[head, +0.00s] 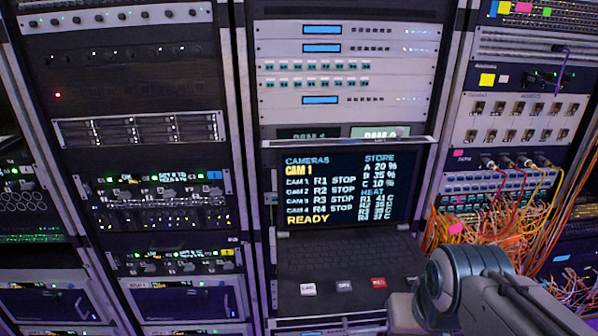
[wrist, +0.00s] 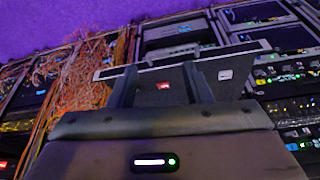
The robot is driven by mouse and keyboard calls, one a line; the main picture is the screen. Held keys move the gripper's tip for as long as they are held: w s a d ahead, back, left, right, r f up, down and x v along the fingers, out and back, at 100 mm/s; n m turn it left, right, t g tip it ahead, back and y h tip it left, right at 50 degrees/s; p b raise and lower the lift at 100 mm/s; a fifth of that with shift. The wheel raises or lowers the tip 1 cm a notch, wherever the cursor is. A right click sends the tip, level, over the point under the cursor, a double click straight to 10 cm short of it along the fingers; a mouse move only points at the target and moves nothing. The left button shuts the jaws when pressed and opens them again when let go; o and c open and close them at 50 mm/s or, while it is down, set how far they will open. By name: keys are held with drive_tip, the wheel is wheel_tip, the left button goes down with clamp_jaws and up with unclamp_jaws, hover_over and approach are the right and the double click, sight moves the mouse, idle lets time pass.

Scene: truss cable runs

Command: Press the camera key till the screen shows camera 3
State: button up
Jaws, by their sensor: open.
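The screen (head: 345,187) in the middle rack reads CAMERAS, with CAM 1 in yellow below it. It lists CAM 1 to CAM 4 as R1 to R4 STOP, with READY at the bottom. On the console below are a white key (head: 308,289), a dark key (head: 344,286) and a red key (head: 378,282). The white key's small label looks like CAM, but is hard to read. In the wrist view, my gripper (wrist: 159,69) is open and empty, with the red key (wrist: 163,86) showing between its fingers. The white key (wrist: 225,75) lies right of them. Contact is not visible.
The console has a dark keyboard (head: 345,257) between the screen and the keys. Orange cables (head: 470,232) hang at the right rack, near my arm. More equipment racks (head: 150,190) stand to the left.

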clamp_jaws()
idle(1.5)
